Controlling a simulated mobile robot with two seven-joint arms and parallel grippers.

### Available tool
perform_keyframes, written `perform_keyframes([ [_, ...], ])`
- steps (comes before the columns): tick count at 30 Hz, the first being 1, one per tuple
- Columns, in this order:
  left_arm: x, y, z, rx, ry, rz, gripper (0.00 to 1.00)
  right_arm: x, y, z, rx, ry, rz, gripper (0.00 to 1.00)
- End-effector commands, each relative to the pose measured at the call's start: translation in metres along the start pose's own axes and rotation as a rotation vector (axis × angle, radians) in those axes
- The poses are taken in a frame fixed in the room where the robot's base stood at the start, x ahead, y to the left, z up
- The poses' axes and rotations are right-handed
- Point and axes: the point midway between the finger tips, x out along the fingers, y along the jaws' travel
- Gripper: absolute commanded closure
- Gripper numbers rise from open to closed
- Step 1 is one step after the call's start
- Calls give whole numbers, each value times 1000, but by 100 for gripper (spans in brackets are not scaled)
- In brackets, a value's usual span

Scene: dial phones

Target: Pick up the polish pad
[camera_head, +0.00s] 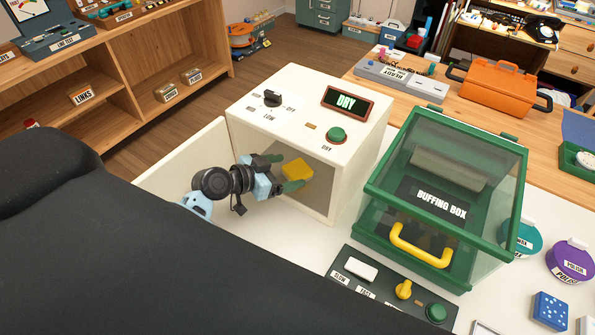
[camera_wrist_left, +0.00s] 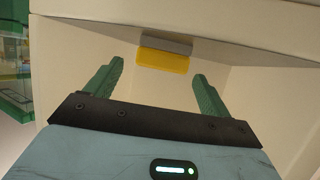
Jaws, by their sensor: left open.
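The polish pad looks to be the yellow block (camera_head: 298,169) inside the open white dryer box (camera_head: 235,107), whose display reads DRY. In the left wrist view the yellow pad (camera_wrist_left: 162,63) has a grey upper layer and sits ahead of the fingertips, roughly between them. My left gripper (camera_head: 286,172) reaches into the box's front opening from the left. Its green fingers are apart and empty; in the left wrist view the gripper (camera_wrist_left: 158,70) shows a gap before the pad. Whether a fingertip touches the pad cannot be told. My right gripper is not in view.
The dryer's white door (camera_head: 190,160) stands open at the left of my arm. A green buffing box (camera_head: 445,190) with a yellow handle stands to the right. A dark control panel (camera_head: 385,290) lies in front. Purple polish tin (camera_head: 570,262) and teal tin (camera_head: 527,238) stand far right.

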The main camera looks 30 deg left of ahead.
Motion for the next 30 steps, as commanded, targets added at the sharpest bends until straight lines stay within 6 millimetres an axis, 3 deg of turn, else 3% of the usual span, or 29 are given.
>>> perform_keyframes([
  [5,4,0,1,-1,-1,0,18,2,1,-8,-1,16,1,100],
  [16,46,0,-1,-1,1,-1,18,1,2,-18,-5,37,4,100],
  [26,52,0,1,1,-2,0,18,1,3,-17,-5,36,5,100],
  [30,52,0,1,0,-2,0,34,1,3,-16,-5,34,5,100],
])
